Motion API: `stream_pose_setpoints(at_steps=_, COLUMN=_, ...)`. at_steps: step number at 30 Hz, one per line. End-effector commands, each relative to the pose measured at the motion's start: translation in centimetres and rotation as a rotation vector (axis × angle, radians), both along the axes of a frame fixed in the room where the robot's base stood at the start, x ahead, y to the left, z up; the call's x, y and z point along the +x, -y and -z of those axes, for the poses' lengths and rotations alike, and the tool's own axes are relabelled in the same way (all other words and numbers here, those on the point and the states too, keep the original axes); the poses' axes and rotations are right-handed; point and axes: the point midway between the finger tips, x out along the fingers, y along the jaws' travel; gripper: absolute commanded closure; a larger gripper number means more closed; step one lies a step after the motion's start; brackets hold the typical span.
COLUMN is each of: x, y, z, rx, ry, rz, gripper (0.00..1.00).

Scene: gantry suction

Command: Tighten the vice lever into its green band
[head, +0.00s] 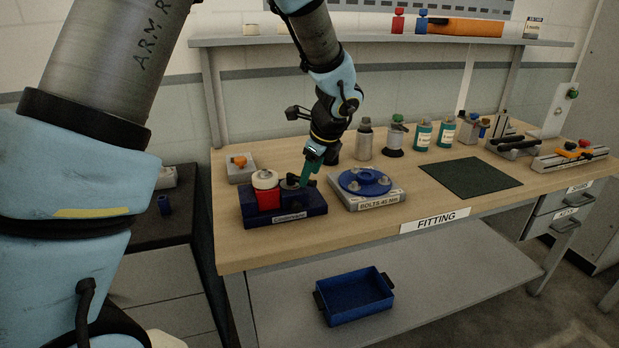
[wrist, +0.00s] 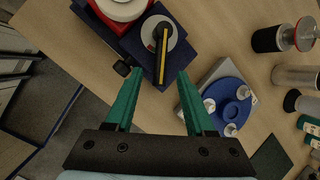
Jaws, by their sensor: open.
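My gripper (head: 307,178) is open, its green fingers pointing down over a dark blue block (head: 290,216) at the left of the bench. In the wrist view a black lever with a yellow stripe (wrist: 163,48) lies across a grey disc on that block. The lever's near end lies in the picture between my two fingertips (wrist: 158,73); I cannot tell whether they touch it. No green band can be made out near the lever. A dark vice-like tool (head: 515,144) stands at the right of the bench.
A red canister with a white top (head: 267,190) stands on the block's left. A blue bolt flange (head: 365,181) on a grey box is close on the right. Several bottles stand behind. A dark green mat (head: 472,178) lies clear further right.

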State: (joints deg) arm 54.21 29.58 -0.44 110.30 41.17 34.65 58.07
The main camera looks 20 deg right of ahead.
Motion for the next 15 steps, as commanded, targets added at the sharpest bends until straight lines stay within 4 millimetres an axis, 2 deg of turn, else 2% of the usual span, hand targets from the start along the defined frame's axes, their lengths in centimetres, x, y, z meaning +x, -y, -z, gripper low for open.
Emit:
stream_pose_setpoints(at_steps=9, x=-2.6, y=0.3, z=-5.6, rx=-0.004, ry=0.003, rz=0.001, gripper=0.45)
stream_pose_setpoints(at_steps=15, x=-3.5, y=0.4, z=-7.5, rx=-0.001, ry=0.001, rz=0.002, gripper=0.45)
